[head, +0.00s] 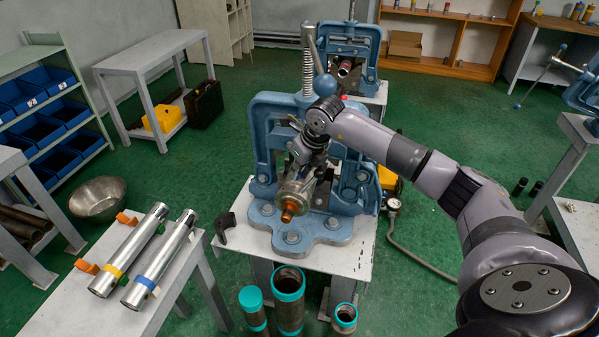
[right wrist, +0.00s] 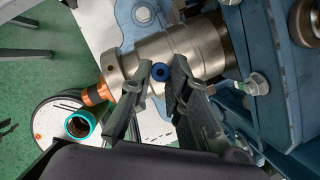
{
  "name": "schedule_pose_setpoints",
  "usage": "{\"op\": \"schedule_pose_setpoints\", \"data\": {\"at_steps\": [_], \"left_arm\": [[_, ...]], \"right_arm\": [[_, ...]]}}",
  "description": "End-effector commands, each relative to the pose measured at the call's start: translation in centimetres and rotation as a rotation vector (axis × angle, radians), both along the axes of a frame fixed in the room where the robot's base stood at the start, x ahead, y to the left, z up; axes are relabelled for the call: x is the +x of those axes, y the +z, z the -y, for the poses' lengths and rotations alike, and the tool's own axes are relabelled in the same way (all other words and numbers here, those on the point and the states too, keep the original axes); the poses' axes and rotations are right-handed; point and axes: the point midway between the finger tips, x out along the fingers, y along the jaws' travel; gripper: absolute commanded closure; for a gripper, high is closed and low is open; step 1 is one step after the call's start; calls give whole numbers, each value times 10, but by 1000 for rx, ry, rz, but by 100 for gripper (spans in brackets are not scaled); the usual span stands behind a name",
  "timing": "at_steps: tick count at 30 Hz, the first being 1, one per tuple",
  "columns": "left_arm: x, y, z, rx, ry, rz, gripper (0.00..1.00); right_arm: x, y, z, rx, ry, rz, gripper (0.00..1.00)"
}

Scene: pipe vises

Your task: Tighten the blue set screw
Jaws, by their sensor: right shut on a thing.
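The blue set screw (right wrist: 159,72) shows in the right wrist view as a small blue head with a dark socket. It sits on the side of a steel cylindrical fitting (right wrist: 183,45) with an orange end (right wrist: 96,94). My right gripper (right wrist: 162,70) has its two fingertips on either side of the screw head and is shut on it. In the head view my right gripper (head: 310,150) reaches down over the fitting (head: 294,190), which is held in the blue pipe vise (head: 272,128). The screw is hidden there by the gripper. My left gripper is not in view.
The vise stands on a white table (head: 350,255). Teal-ended pipes (head: 289,285) stand on the floor in front. Two steel tubes (head: 130,250) lie on a bench at left. A second vise (head: 350,50) stands behind, and a gauge hose (head: 410,250) lies at right.

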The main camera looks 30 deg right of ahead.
Motion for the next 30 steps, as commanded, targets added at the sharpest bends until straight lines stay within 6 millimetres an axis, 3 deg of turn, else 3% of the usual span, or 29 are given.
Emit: {"op": "schedule_pose_setpoints", "data": {"at_steps": [11,12,20,30], "left_arm": [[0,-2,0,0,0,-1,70],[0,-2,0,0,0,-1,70],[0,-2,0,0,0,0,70],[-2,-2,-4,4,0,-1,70]], "right_arm": [[0,1,1,-1,-34,3,100],[1,1,1,-1,-34,3,82],[0,1,0,0,-33,2,65],[-1,3,0,0,-31,2,64]]}}
